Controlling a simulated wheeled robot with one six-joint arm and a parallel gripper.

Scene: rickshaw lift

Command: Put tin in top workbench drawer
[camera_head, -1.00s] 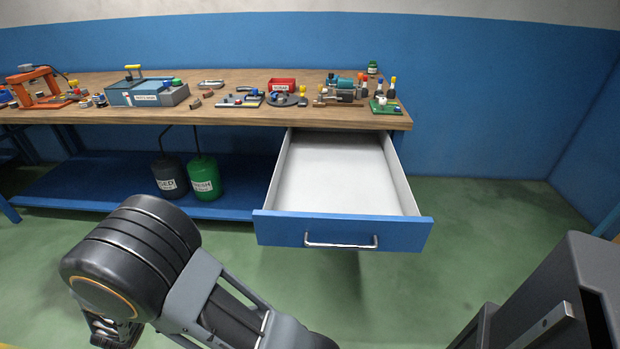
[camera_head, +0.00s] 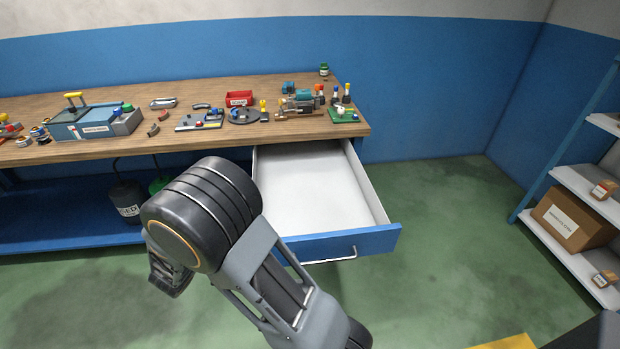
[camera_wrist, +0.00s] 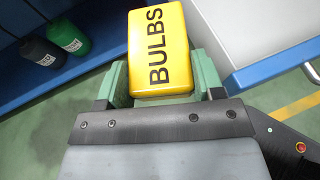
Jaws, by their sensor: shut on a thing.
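The tin is a yellow box marked BULBS (camera_wrist: 158,48), seen in the wrist view. My gripper (camera_wrist: 160,78) is shut on it, with a green finger on each side. The tin cannot be made out in the head view. The top workbench drawer (camera_head: 315,195) is pulled out, and the visible part of its white inside is empty. My arm covers its front left corner in the head view. In the wrist view the drawer (camera_wrist: 232,28) lies to the right of the tin, apart from it, with its blue front edge showing.
The workbench (camera_head: 215,138) carries tools, a red bin (camera_head: 240,98) and a vise-like device. Canisters (camera_head: 126,200) stand on the blue lower shelf. A shelf unit with a cardboard box (camera_head: 568,217) stands at the right. Green floor between drawer and shelves is clear.

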